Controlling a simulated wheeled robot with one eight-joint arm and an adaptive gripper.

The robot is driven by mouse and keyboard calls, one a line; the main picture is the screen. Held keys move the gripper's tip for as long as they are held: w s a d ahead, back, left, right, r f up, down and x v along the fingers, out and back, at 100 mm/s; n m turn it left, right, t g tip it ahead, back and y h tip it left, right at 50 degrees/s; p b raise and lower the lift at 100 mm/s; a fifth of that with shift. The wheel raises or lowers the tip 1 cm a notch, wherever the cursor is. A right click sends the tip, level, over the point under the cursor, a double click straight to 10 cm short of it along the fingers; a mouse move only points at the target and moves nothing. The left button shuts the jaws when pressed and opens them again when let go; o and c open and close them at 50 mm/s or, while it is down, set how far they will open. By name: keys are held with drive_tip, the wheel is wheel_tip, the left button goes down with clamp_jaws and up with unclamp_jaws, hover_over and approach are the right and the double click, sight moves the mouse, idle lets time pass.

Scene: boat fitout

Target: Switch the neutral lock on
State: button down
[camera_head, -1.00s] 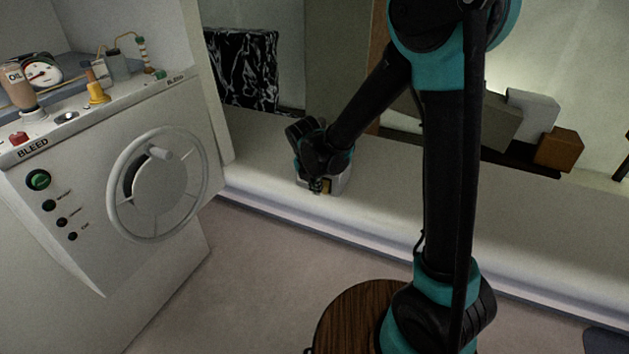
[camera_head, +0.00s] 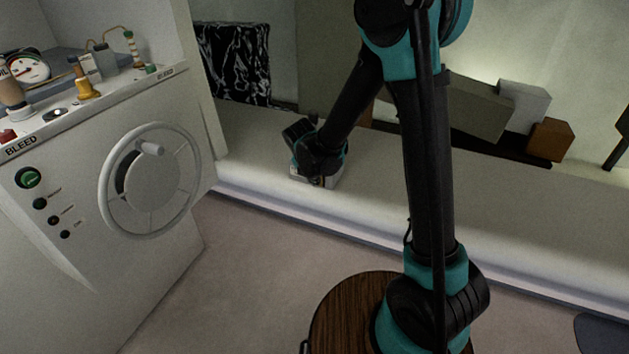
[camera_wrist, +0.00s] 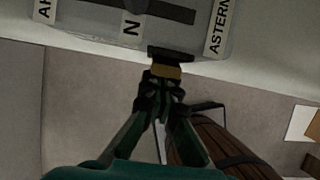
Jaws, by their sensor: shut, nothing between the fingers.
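A grey control box (camera_wrist: 92,17) fills the top of the wrist view. It has a dark slot and white labels: "N", "ASTERN" and a partly cut-off one starting "AH". A black piece (camera_wrist: 171,53) with a tan part (camera_wrist: 167,72) below it is at the box's near edge; I cannot tell for certain that it is the neutral lock. My gripper (camera_wrist: 160,84) is shut and empty, its tips right by the tan part; contact is unclear. In the head view my gripper (camera_head: 318,179) is at the box (camera_head: 328,182), largely hiding it.
The box stands on a long white ledge (camera_head: 450,205). A white console (camera_head: 95,190) with a handwheel (camera_head: 150,180), buttons and bottles stands at left. A round wooden top (camera_head: 335,320) is at my arm's base. Grey floor (camera_head: 240,270) lies between console and ledge.

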drive_tip(key=shift+r, duration=0.25)
drive_tip(key=shift+w+r, duration=0.1)
drive_tip(key=shift+r, duration=0.55)
drive_tip(key=s+v, duration=0.1)
drive_tip(key=v, duration=1.2)
drive_tip(key=shift+s+a+f, duration=0.2)
drive_tip(key=shift+f, duration=0.1)
drive_tip(key=shift+s+a+f+g, duration=0.15)
drive_tip(key=shift+a+f+g, duration=0.05)
drive_tip(key=shift+f+g, duration=0.4)
